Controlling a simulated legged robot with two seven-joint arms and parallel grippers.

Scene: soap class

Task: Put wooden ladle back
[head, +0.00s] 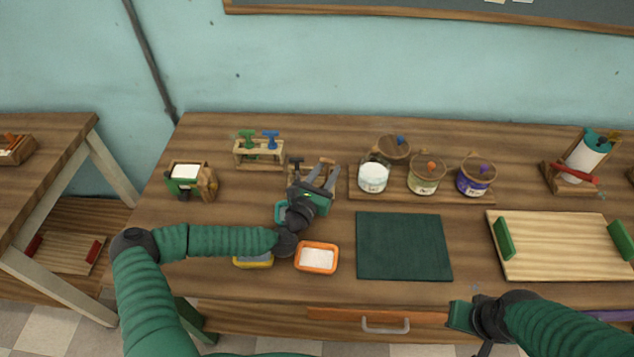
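I cannot clearly make out a wooden ladle. My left gripper (322,174) is over the middle left of the table, its two grey fingers spread apart with nothing clearly between them. A small wooden rack (327,163) is right behind and below it, partly hidden by the fingers. To the right, a wooden stand (430,198) carries a white jar (373,178), a cream jar (423,178) and a purple jar (474,181). The white jar's wooden lid (394,147) lies behind it. My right gripper (472,328) is low at the table's front edge, its fingers not clear.
An orange tray (317,258) with white content sits in front of my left gripper. A dark green mat (403,246) lies clear at the centre. A wooden board (555,246) with green ends is at right. A rack with green and blue stamps (259,152) stands back left.

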